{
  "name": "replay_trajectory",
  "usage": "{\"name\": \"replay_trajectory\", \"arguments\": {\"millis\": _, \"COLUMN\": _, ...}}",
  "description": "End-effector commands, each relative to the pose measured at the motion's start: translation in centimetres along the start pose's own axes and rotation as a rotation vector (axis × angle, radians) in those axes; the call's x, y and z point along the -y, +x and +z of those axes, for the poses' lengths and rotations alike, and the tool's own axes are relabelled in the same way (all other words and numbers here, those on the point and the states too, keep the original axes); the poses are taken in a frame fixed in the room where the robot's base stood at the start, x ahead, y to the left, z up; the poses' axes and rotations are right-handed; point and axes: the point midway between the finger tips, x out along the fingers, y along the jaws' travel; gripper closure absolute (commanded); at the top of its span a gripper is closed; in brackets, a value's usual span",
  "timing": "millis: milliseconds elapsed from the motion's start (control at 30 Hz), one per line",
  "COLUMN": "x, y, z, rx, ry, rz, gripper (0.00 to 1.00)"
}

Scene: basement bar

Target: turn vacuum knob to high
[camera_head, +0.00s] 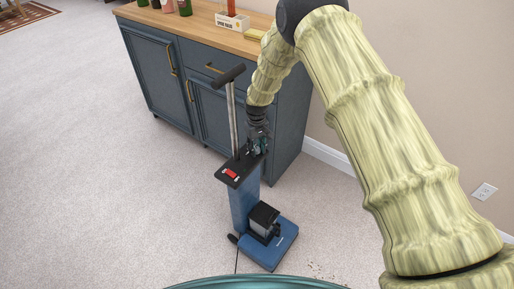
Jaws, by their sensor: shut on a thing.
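The vacuum (243,205) is a blue upright machine with a black top plate, a metal pole and a black handle (229,75). It stands on the carpet in front of the cabinet. A red switch (231,174) shows on the top plate. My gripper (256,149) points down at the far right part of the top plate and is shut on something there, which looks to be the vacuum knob. The knob itself is hidden by the fingers, and its setting cannot be seen.
A dark blue cabinet (198,88) with a wooden top (205,28) stands close behind the vacuum. Bottles (184,6) and a small box (232,20) are on it. A dark cord (237,260) runs along the floor. The carpet (90,180) at left is clear.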

Motion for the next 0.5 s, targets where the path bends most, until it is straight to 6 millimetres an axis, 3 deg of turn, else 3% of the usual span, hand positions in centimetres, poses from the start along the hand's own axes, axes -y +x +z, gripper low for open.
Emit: {"name": "replay_trajectory", "arguments": {"millis": 500, "x": 0.08, "y": 0.01, "z": 0.01, "rx": 0.001, "ry": 0.266, "rz": 0.0, "gripper": 0.95}}
